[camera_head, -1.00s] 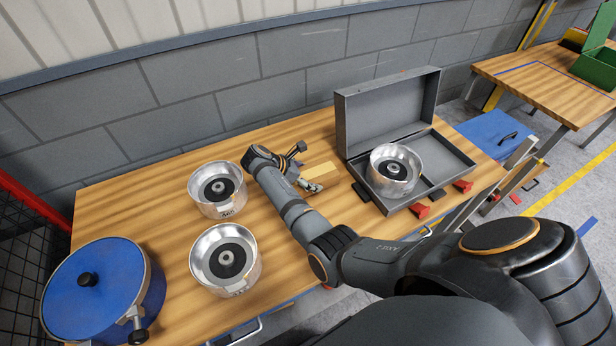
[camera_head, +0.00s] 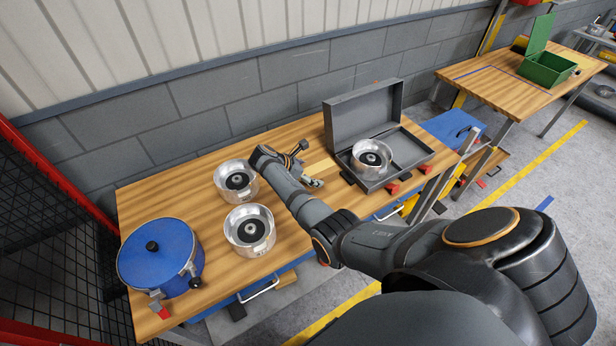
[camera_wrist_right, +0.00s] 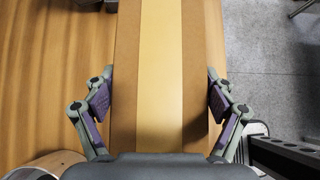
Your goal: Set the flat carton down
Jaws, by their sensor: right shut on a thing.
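The flat carton (camera_wrist_right: 160,60) is brown with a paler tape stripe down its middle. It runs between the fingers of my right gripper (camera_wrist_right: 160,97) in the right wrist view, and the pads are shut on its two sides. In the head view the carton (camera_head: 323,168) shows as a small tan patch beside my right gripper (camera_head: 311,180), over the wooden workbench (camera_head: 190,198). My arm hides part of it. I cannot tell whether its underside touches the bench. My left gripper is not in view.
An open grey case (camera_head: 345,125) holding a metal bowl-shaped part (camera_head: 371,157) stands right of the carton. Two similar parts (camera_head: 236,180) (camera_head: 249,230) and a blue-lidded pot (camera_head: 160,255) stand left of my arm. Bare wood lies behind the gripper.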

